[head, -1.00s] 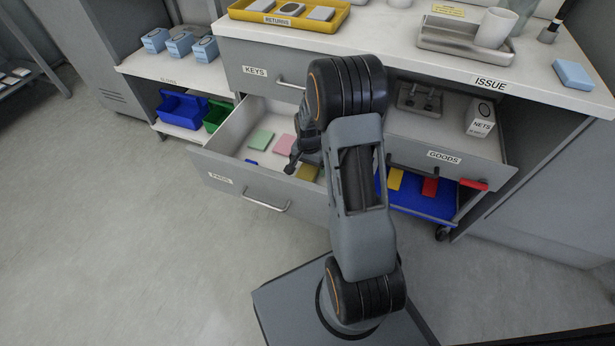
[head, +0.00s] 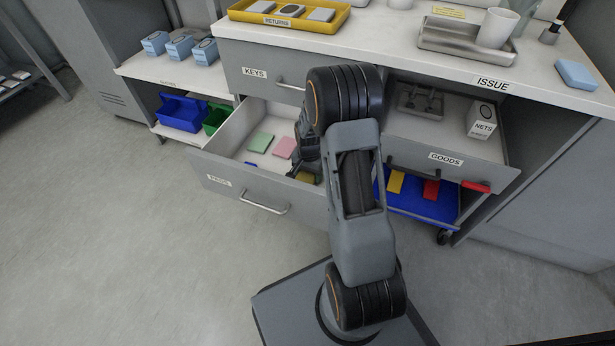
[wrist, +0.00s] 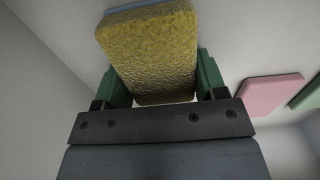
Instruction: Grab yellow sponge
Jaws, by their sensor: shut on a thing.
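The yellow sponge (wrist: 150,50) sits between the two green-padded fingers of my gripper (wrist: 157,82) in the wrist view. The fingers touch its two sides, and a thin light-blue layer shows at its far edge. In the head view my gripper (head: 301,171) is down in the open drawer (head: 237,128). A small part of the yellow sponge (head: 306,177) shows beside it, and my arm hides much of the rest. I cannot tell whether the sponge touches the drawer floor.
A pink pad (head: 284,147) and a green pad (head: 260,142) lie in the same drawer. The drawer front (head: 262,191) and side walls stand close around my gripper. The counter (head: 390,40) overhangs behind. A blue tray (head: 420,204) with yellow and red pieces is at the right.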

